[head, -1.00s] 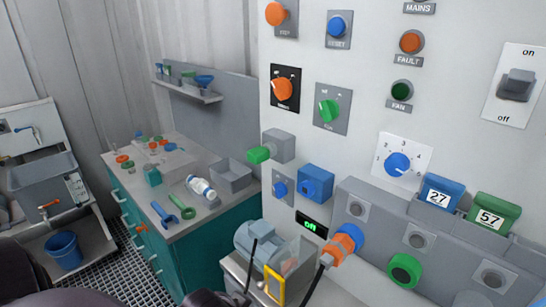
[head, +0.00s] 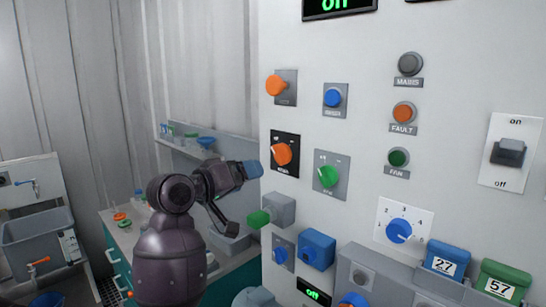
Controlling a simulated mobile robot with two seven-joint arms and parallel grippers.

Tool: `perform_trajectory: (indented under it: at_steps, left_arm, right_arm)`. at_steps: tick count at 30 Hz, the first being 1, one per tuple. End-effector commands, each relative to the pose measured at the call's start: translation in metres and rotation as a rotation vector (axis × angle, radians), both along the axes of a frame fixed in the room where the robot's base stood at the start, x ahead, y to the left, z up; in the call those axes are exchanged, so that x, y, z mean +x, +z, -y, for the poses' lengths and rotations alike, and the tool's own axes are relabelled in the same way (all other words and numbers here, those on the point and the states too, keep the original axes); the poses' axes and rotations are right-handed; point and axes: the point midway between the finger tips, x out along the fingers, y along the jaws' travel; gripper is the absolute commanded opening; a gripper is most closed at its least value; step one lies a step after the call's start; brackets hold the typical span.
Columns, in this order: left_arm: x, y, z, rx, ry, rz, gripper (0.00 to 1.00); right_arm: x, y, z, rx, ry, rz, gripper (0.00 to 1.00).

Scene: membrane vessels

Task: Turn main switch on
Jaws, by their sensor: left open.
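An orange rotary knob (head: 282,154) sits on a black plate on the white panel; its small label is hard to read, so I cannot be sure it is the main switch. A dark grey rocker switch (head: 508,152) between "on" and "off" marks is at the far right. A grey, unlit lamp labelled MAINS (head: 410,64) is at the upper right. My left gripper (head: 254,169), with a blue end, is open and empty in front of the panel, just left of the orange knob and apart from it as far as I can tell. My right gripper is not in view.
Close by are another orange knob (head: 276,84), a green knob (head: 328,176), a grey block with a green end (head: 278,208) and a blue box (head: 317,249). A shelf with small items and a teal cabinet stand behind my arm.

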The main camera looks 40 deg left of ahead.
Motion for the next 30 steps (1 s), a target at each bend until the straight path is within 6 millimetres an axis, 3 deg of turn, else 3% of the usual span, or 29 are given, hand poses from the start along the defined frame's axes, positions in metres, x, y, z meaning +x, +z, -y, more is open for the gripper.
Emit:
perform_trajectory:
  at_steps: [3, 10, 24, 30]
  left_arm:
    - [-0.002, 0.024, -0.007, -0.044, -0.004, 0.069, 0.79]
    - [0.008, 0.033, -0.010, -0.063, -0.008, 0.093, 0.79]
    - [0.082, 0.032, -0.002, -0.061, -0.009, 0.089, 0.79]
    - [0.100, 0.032, -0.001, -0.059, -0.007, 0.090, 0.79]
  right_arm:
    - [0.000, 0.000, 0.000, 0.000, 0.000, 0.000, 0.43]
    - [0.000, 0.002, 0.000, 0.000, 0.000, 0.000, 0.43]
    - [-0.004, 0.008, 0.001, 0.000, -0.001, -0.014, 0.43]
    - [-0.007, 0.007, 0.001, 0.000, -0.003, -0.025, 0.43]
